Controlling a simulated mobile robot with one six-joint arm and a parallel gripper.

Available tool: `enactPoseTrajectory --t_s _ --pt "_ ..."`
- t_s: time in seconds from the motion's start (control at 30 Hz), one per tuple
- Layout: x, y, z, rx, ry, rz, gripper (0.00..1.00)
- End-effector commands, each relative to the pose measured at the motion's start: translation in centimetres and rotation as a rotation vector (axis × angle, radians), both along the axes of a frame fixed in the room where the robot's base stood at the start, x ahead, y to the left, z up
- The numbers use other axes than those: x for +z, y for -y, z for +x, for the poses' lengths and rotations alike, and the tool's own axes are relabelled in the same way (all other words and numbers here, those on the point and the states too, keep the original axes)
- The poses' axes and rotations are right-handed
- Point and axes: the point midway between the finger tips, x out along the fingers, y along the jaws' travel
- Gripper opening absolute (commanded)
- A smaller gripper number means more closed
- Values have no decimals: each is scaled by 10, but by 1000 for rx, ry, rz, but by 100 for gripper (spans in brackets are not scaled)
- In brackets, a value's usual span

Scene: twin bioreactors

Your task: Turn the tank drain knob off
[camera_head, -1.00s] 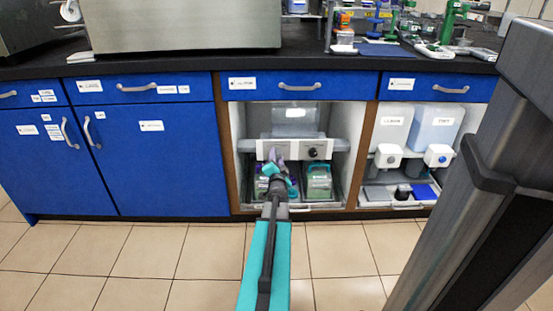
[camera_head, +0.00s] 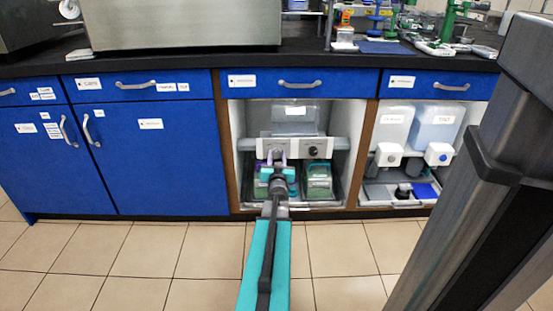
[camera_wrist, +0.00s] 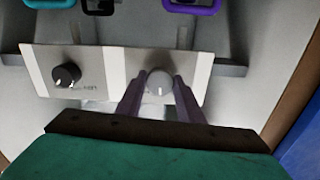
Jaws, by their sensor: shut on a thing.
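A pale control panel (camera_head: 295,152) spans the open cabinet bay below a translucent tank (camera_head: 293,118). It also shows in the wrist view (camera_wrist: 110,72), upside down relative to the head view. A light grey knob (camera_wrist: 159,84) with a white mark sits between the fingertips of my gripper (camera_wrist: 160,92), which is shut on it. In the head view my gripper (camera_head: 277,158) covers the left part of the panel, hiding that knob. A black knob (camera_head: 312,152) is on the right part, free; it shows at left in the wrist view (camera_wrist: 66,76). Panel lettering is too small to read.
Green-labelled boxes (camera_head: 318,180) stand below the panel, close to my gripper. The bay to the right holds two containers with white taps (camera_head: 388,155). Blue cupboard doors (camera_head: 165,165) are at left, a drawer (camera_head: 300,84) above. The tiled floor in front is clear.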

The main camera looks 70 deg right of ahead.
Motion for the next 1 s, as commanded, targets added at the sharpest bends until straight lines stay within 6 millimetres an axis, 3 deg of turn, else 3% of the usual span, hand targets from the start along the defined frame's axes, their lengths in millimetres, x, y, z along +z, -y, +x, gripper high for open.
enactPoseTrajectory --t_s 0.6,1.0 --pt "-2 1 -2 -2 -508 -197 11" --pt "-1 1 -3 -2 -641 -246 11"
